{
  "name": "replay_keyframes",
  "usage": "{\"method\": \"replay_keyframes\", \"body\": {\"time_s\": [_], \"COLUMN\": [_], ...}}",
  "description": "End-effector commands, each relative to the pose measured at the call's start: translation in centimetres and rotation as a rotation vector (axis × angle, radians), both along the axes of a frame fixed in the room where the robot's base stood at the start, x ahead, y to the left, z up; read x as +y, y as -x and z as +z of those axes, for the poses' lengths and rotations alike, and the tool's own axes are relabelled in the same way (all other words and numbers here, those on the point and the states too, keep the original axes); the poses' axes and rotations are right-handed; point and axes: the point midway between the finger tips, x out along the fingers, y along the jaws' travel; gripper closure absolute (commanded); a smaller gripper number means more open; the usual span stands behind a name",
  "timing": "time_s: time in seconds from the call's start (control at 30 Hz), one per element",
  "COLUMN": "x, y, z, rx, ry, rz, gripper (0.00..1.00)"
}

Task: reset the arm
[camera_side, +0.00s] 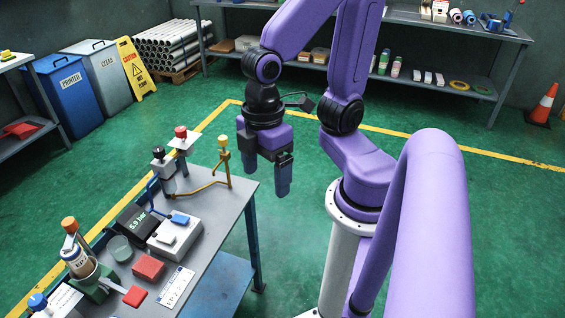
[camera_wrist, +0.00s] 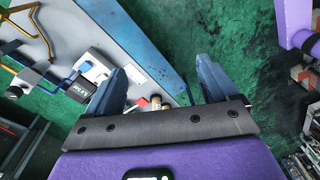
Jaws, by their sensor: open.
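My purple arm holds my gripper (camera_side: 268,172) in the air just past the right end of the grey worktable (camera_side: 222,208). In the side view its fingers point down beside the table's far right corner. In the wrist view the two bluish fingers of my gripper (camera_wrist: 160,80) are spread apart with nothing between them. Beyond them the table edge and the green floor show. My gripper touches nothing that I can see.
On the table stand a yellow-knobbed valve pipe (camera_side: 224,160), a white box (camera_side: 175,232), a red block (camera_side: 148,267) and a bottle in a green holder (camera_side: 80,265). Shelves (camera_side: 430,90) line the back wall. Green floor (camera_side: 295,235) lies open right of the table.

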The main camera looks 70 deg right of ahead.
Motion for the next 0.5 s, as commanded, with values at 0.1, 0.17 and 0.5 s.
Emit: {"method": "replay_keyframes", "body": {"time_s": [0.1,0.17,0.5], "x": [-1.8,-2.3,-2.8], "y": [1.6,2.0,2.4], "z": [0.2,0.2,0.2], "rx": [-0.024,-0.032,-0.038], "ry": [0.021,0.027,0.035], "rz": [-0.005,-0.009,-0.013], "gripper": [0.13,0.13,0.13]}}
